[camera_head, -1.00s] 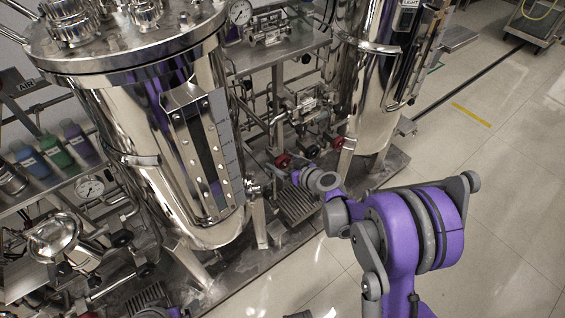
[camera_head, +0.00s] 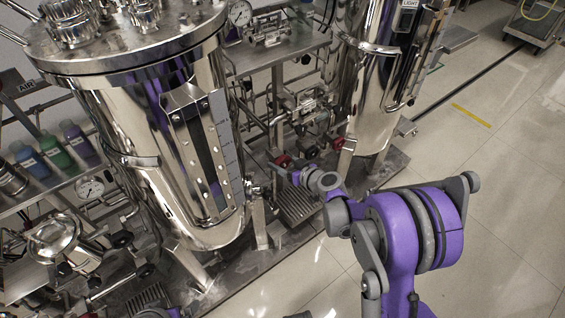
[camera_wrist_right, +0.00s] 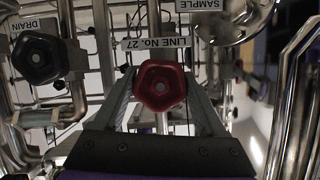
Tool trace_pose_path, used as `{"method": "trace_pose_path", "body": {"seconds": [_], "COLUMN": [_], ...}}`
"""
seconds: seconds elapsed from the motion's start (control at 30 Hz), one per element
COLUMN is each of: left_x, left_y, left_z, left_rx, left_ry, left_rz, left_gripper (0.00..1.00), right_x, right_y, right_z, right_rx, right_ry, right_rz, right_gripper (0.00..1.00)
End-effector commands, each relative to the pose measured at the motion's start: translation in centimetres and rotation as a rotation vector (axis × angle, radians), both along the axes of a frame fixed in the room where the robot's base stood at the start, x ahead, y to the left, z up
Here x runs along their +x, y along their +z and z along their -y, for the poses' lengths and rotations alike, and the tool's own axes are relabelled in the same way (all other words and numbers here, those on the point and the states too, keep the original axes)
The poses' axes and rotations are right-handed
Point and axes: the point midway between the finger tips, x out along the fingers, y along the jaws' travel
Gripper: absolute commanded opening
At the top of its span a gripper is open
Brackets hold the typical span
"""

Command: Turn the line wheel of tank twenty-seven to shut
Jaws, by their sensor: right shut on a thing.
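The red line wheel (camera_wrist_right: 162,86) sits in the middle of the right wrist view, with the label "LINE No. 27" (camera_wrist_right: 156,43) upside down just above it. My right gripper (camera_wrist_right: 163,92) has a finger on each side of the wheel and is shut on it. In the head view the red wheel (camera_head: 283,160) is small and partly hidden by my right gripper (camera_head: 279,166), low between the two steel tanks. How far the wheel is turned cannot be read. My left gripper is not in view.
A black wheel (camera_wrist_right: 39,60) labelled "DRAIN" is left of the red one. A "SAMPLE" label (camera_wrist_right: 200,5) is at the top. Steel pipes crowd both sides. In the head view another red wheel (camera_head: 337,143) is near the right tank (camera_head: 378,85).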

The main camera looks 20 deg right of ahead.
Motion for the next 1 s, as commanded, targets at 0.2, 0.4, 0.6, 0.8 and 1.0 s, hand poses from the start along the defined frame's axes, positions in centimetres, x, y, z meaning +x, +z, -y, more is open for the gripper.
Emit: {"method": "trace_pose_path", "body": {"seconds": [0.2,0.4,0.6,0.8,1.0], "left_x": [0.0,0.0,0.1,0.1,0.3], "left_y": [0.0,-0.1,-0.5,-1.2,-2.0], "left_z": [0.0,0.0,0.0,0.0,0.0], "left_rx": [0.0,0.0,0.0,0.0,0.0], "left_ry": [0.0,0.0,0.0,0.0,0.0], "left_rz": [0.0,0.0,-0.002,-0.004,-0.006], "left_gripper": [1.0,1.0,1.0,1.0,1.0], "right_x": [0.0,0.0,0.0,0.0,0.0], "right_y": [0.0,-0.1,-0.2,-0.2,-0.2], "right_z": [0.1,0.1,0.1,0.1,0.0], "right_rx": [0.118,0.285,0.464,0.643,0.822], "right_ry": [0.0,0.0,0.0,0.0,0.0], "right_rz": [-0.044,-0.103,-0.169,-0.234,-0.299], "right_gripper": [0.18,0.18,0.18,0.18,0.18]}}
